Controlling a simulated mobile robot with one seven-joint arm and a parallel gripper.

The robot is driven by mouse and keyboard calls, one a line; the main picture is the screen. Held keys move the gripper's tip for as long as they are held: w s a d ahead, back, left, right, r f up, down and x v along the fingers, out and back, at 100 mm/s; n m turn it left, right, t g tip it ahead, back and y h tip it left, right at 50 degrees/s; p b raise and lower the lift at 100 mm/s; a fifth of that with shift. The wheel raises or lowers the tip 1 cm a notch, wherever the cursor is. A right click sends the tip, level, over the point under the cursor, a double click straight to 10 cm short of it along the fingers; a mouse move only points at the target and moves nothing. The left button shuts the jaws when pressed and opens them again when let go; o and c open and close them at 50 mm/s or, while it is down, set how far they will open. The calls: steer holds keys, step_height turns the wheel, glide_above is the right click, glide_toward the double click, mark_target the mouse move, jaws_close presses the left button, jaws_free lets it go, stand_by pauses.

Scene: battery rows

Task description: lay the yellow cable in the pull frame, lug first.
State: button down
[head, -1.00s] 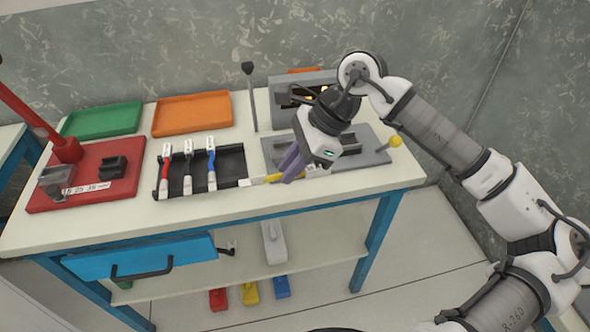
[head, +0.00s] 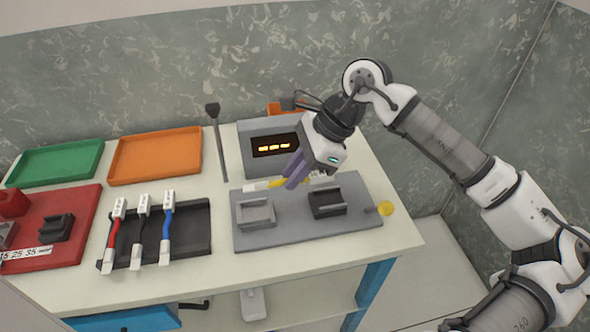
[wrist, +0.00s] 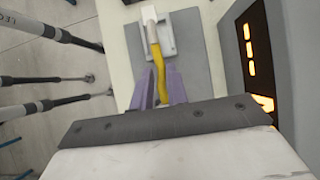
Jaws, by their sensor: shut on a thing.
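My gripper (head: 291,181) has purple fingers and is shut on the yellow cable (head: 277,183), at its middle. The cable's pale lug end (head: 256,185) points left, and a white piece shows at the other end, right of the fingers. The pull frame is a grey plate (head: 292,228) with a light grey holder (head: 256,213) at left, a dark holder (head: 327,203) at right and a yellow-knobbed lever (head: 385,208). The cable appears raised above the plate's back part. In the wrist view the lug (wrist: 149,15) overlaps the light holder (wrist: 166,40); contact cannot be told.
A display box (head: 268,147) with orange digits stands close behind the plate. A dark rack (head: 190,243) with red, black and blue cables lies left. An upright dark rod (head: 218,145) stands between. Orange (head: 155,156) and green (head: 55,163) trays lie at the back left.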

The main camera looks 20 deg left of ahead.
steer(key=shift+s, duration=0.1)
steer(key=shift+f+b, duration=0.1)
steer(key=shift+b, duration=0.4)
steer(key=shift+f, duration=0.15)
steer(key=b, duration=0.7)
glide_above(294, 211)
step_height(294, 211, down, 6)
steer(key=shift+f, duration=0.1)
steer(key=c, duration=1.3)
jaws_free()
